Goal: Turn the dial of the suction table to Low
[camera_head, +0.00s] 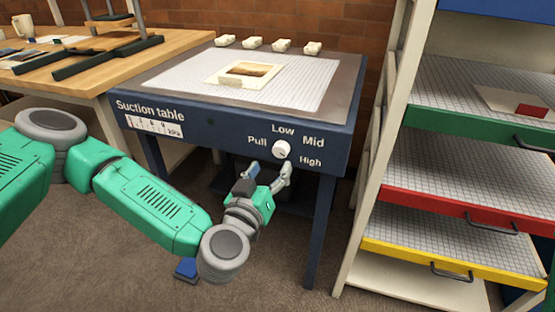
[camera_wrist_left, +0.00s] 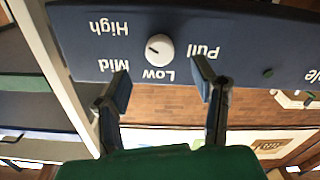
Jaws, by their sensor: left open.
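The suction table (camera_head: 345,105) is dark blue with a gridded top. Its white round dial (camera_head: 281,149) sits on the front panel among the words Pull, Low, Mid and High. The dial also shows, upside down, in the left wrist view (camera_wrist_left: 159,48). A small dark mark on its face appears to point between Mid and High. My left gripper (camera_head: 269,171) is open and empty, just below and in front of the dial. In the left wrist view its fingers (camera_wrist_left: 163,84) stand apart, one towards Mid and one towards Pull, apart from the dial.
A framed picture (camera_head: 246,72) lies on the table top, with several small white blocks (camera_head: 252,43) along its back edge. A shelf rack with coloured drawers (camera_head: 450,205) stands at right. A wooden table (camera_head: 90,82) stands at left. A blue object (camera_head: 187,268) lies on the floor.

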